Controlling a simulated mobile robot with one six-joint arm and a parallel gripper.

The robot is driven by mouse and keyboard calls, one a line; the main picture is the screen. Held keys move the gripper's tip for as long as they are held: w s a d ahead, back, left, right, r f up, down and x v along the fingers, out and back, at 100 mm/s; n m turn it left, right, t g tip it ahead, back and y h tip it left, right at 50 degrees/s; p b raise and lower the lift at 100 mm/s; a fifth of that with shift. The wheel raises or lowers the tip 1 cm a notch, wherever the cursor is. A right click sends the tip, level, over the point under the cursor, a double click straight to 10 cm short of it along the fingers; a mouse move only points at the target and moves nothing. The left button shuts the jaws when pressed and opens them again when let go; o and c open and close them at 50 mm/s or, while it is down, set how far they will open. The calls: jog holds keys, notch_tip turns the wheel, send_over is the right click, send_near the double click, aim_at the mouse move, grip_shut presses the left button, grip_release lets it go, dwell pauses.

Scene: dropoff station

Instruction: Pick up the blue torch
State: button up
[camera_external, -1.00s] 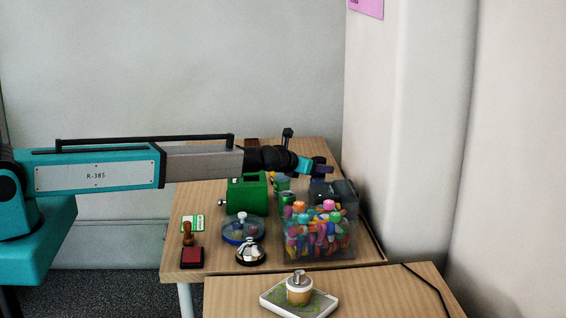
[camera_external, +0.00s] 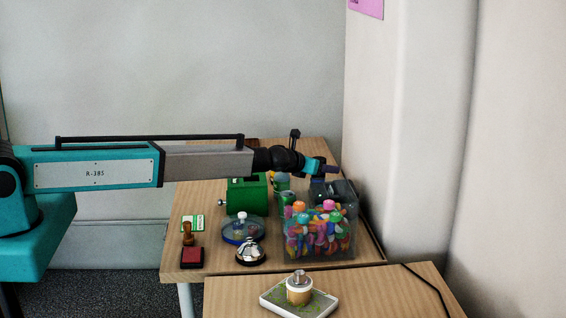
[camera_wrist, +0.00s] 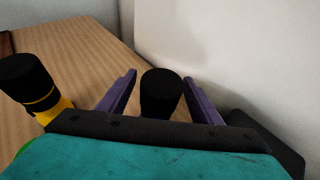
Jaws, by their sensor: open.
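My gripper (camera_external: 328,168) is over the back right of the wooden table in the external view. In the wrist view its two purple fingers (camera_wrist: 159,78) are open, one on each side of a black cylinder (camera_wrist: 161,92). Gaps show between the cylinder and both fingers. It appears to stand upright. No blue shows on it, so I cannot tell for sure that it is the blue torch. Its lower part is hidden by my gripper body. A second black cylinder with a yellow part (camera_wrist: 33,88) stands to the left, outside the fingers.
A clear box of colourful pieces (camera_external: 319,236) stands at the table's front right. A green box (camera_external: 246,196), a bell (camera_external: 250,252) and a red stamp pad (camera_external: 192,258) are left of it. A wall (camera_wrist: 245,55) rises close to the right of the fingers.

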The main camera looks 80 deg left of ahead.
jog(key=shift+x, duration=0.85)
grip_shut()
notch_tip(320, 180, up, 10)
dwell(0.9)
dwell(0.5)
